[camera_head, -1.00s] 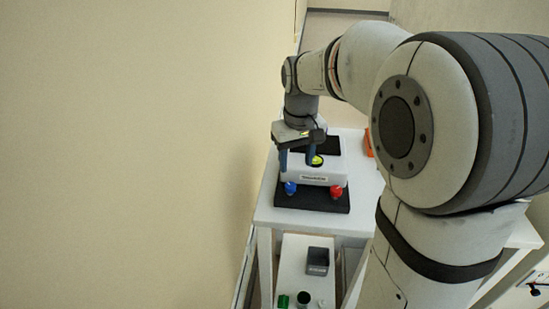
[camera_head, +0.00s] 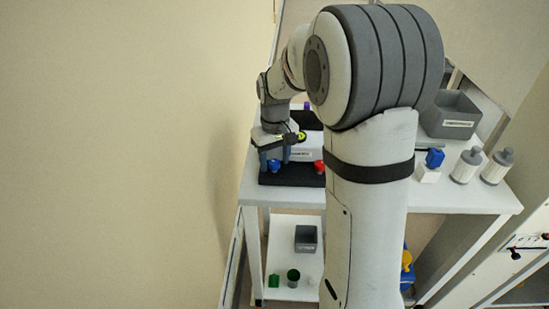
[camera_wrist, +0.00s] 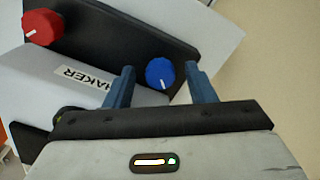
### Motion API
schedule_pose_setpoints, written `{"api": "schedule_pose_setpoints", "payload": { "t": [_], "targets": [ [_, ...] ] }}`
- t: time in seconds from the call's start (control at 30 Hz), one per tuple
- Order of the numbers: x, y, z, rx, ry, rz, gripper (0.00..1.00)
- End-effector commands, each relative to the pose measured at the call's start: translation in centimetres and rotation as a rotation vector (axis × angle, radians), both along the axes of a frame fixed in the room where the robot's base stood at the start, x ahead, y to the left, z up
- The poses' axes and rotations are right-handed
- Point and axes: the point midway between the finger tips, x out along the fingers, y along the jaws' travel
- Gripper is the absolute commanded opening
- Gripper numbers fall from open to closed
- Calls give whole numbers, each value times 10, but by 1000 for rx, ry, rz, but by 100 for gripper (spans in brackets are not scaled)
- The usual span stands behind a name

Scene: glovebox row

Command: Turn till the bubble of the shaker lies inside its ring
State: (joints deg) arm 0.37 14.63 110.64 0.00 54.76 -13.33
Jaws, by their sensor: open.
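The shaker (camera_head: 307,153) is a white box on a black base on the table, partly hidden by my arm in the head view. Its front has a blue knob (camera_head: 274,165) and a red knob (camera_head: 319,167). My gripper (camera_head: 274,157) is open at the blue knob. In the wrist view, the blue knob (camera_wrist: 160,73) shows between the fingertips (camera_wrist: 160,68), with gaps on both sides; I cannot tell the depth. The red knob (camera_wrist: 43,27) is at upper left. A greenish round edge (camera_wrist: 61,117), perhaps the bubble level, is mostly hidden; bubble and ring are not readable.
On the table to the right stand a grey bin (camera_head: 452,115), a blue-topped white block (camera_head: 430,167) and two white bottles (camera_head: 467,166). A plain wall is at left.

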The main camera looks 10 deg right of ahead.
Motion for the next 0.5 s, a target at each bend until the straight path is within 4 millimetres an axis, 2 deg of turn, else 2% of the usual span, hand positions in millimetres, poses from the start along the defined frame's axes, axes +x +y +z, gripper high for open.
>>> {"api": "schedule_pose_setpoints", "payload": {
  "t": [0.17, 0.5],
  "targets": [
    [0, 0, 0, 0, 0, -1, 49],
    [0, -1, 0, 0, -1, -1, 21]
  ]
}}
